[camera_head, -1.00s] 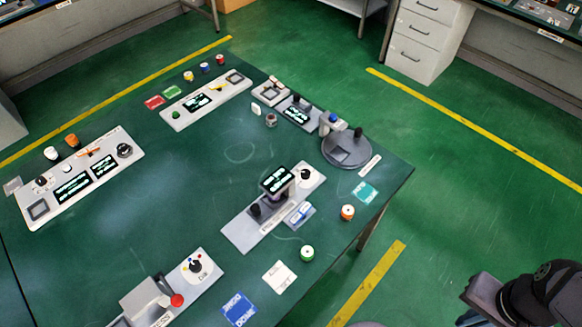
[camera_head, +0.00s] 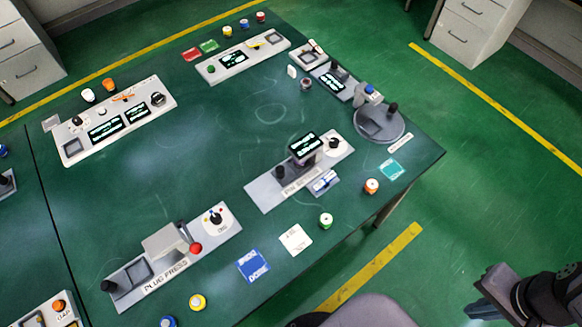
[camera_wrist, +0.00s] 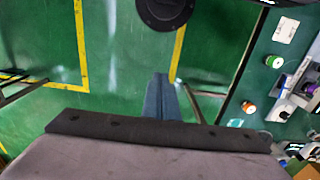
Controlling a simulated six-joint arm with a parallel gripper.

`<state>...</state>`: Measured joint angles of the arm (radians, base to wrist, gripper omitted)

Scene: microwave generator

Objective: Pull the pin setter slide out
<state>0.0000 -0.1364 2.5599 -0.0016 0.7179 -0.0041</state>
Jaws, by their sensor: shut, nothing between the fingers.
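The pin setter (camera_head: 265,194) is a grey plate near the table's right front edge in the head view, with lettering partly readable as "PIN SE". It carries a black knob (camera_head: 279,173) toward its left end, a raised lit screen (camera_head: 306,145) and a white dial panel with a black knob (camera_head: 334,144). I cannot tell how far its slide stands out. My gripper (camera_wrist: 160,78) shows in the wrist view as narrow grey-blue fingers, shut and empty over the green floor. It is well away from the pin setter; my arm is at the head view's lower right.
The plug press (camera_head: 165,262) stands left of the pin setter. A blue card (camera_head: 254,266), a white card (camera_head: 296,240), a green-and-white spool (camera_head: 326,220) and an orange spool (camera_head: 371,186) lie near the front edge. A round-based device (camera_head: 380,124) is at the right corner. The table centre is clear.

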